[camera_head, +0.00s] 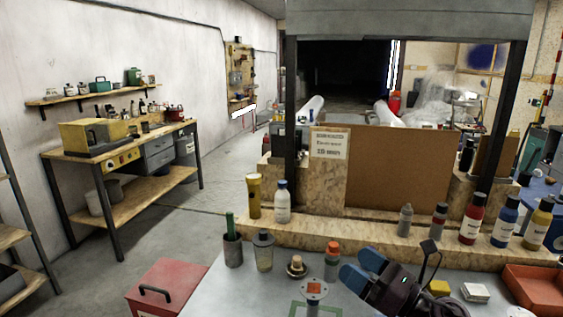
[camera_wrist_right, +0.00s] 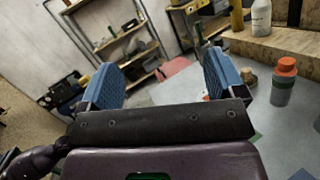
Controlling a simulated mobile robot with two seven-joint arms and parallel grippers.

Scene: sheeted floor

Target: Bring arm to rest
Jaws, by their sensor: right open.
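My right gripper (camera_head: 364,270) is at the lower right of the head view, above the grey table (camera_head: 245,285). Its two blue fingers are apart. In the right wrist view the gripper (camera_wrist_right: 163,82) also shows its fingers wide apart with nothing between them. My left gripper and arm are not in the head view. An orange-capped grey bottle (camera_head: 331,262) stands just left of the fingers. It also shows right of the fingers in the right wrist view (camera_wrist_right: 283,84).
A red toolbox (camera_head: 165,290) stands left of the table. A chipboard ledge (camera_head: 345,232) with several bottles runs behind it. A yellow block (camera_head: 439,287), a white block (camera_head: 475,292) and an orange tray (camera_head: 538,288) are right of the gripper. A workbench (camera_head: 140,190) stands farther left.

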